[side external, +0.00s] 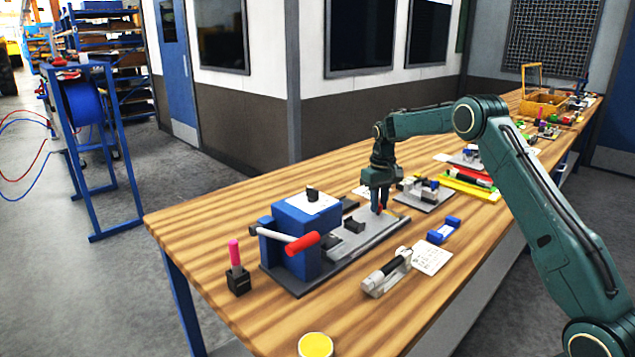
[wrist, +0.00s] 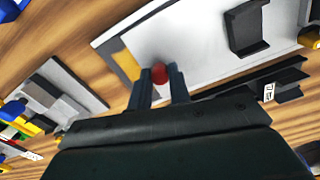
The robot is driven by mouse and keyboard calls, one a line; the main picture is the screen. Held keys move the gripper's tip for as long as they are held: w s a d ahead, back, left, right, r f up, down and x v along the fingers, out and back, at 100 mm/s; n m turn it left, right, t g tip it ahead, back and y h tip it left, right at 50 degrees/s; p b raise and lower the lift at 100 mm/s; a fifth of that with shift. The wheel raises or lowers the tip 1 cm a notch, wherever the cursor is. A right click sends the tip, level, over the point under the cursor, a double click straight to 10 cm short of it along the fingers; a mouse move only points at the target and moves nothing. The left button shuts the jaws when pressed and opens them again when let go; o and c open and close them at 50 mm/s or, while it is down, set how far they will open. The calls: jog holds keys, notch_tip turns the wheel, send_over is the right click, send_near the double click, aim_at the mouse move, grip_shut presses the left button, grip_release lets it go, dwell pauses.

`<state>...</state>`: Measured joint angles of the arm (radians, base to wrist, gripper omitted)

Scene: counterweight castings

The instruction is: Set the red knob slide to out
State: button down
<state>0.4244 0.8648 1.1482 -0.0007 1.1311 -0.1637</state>
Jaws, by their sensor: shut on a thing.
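The red knob (wrist: 159,74) shows between the two fingers of my gripper (wrist: 160,86) in the wrist view, near a yellow strip (wrist: 121,62) at one end of a grey plate (wrist: 185,40). My gripper is shut on the knob. In the side view my gripper (side external: 380,204) points down at the far right part of the same grey plate (side external: 345,245), and a little of the red knob (side external: 382,209) shows at its fingertips. The knob's base and slide track are mostly hidden by the fingers.
A blue block fixture (side external: 292,235) with a red-handled lever (side external: 303,243) stands on the plate's left part. A dark bracket (side external: 354,224) sits between it and my gripper. A black-handled tool (side external: 388,272) and a blue part (side external: 443,230) lie in front. Another fixture (side external: 426,192) stands behind.

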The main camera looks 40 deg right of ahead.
jog(key=shift+d, duration=2.35)
jog(key=c, duration=1.3)
grip_release()
jog(key=shift+d, duration=0.1)
jog(key=shift+c, duration=0.2)
jog(key=shift+o, duration=0.2)
jog(key=shift+r, duration=0.1)
jog(key=shift+r, duration=0.2)
notch_tip(320, 180, up, 13)
jog(key=shift+r, duration=0.15)
